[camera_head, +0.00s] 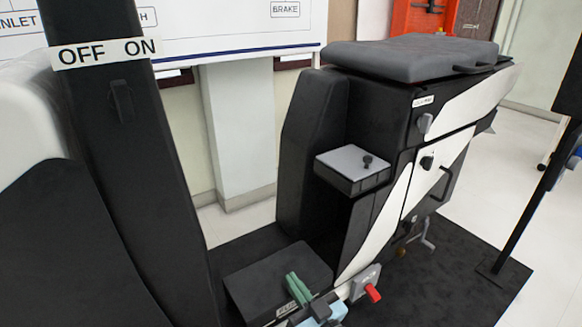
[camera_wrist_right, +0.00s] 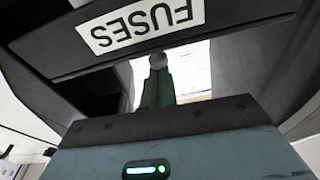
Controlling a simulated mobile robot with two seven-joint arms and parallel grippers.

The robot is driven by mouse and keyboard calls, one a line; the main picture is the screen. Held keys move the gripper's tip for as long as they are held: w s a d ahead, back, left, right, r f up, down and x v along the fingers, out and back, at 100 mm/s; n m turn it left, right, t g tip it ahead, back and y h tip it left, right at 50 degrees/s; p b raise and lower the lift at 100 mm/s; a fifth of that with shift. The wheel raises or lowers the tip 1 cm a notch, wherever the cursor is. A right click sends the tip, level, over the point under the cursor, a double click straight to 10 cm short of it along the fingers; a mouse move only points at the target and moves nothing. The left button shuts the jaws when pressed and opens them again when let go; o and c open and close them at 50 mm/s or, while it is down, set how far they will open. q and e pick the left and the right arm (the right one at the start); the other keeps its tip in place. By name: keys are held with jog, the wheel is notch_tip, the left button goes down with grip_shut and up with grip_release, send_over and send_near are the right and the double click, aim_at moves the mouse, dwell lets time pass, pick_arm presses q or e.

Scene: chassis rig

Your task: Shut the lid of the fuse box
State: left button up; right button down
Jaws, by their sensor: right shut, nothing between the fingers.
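The fuse box (camera_head: 262,277) is a low black box at the bottom middle of the head view. Its upper face looks flat; I cannot tell for sure whether the lid is fully down. Its white FUSES label (camera_wrist_right: 140,22) shows upside down on a dark panel in the right wrist view, and is partly covered in the head view. My right gripper (camera_head: 294,282) has green fingers, shut and empty, at the box's front right edge. In the wrist view its fingertips (camera_wrist_right: 158,66) are just by a small grey round piece below the label; contact is unclear. My left gripper is not in view.
A black column with an OFF ON label (camera_head: 104,53) stands at the left. A black and white cabinet (camera_head: 400,120) with a padded top rises behind and right of the box. A red-tipped lever (camera_head: 372,293) is close right of my gripper. Dark mat lies at the right.

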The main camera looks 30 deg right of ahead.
notch_tip(320, 180, up, 4)
jog(key=r+p, duration=0.1)
jog(key=p, duration=0.3)
jog(key=s+f, duration=0.3)
jog(key=s, duration=0.6)
jog(key=shift+s+f+p, duration=0.25)
jog(key=shift+f+p, duration=0.05)
jog(key=shift+p, duration=0.1)
jog(key=shift+w+d+f, duration=0.1)
jog(key=shift+d, duration=0.15)
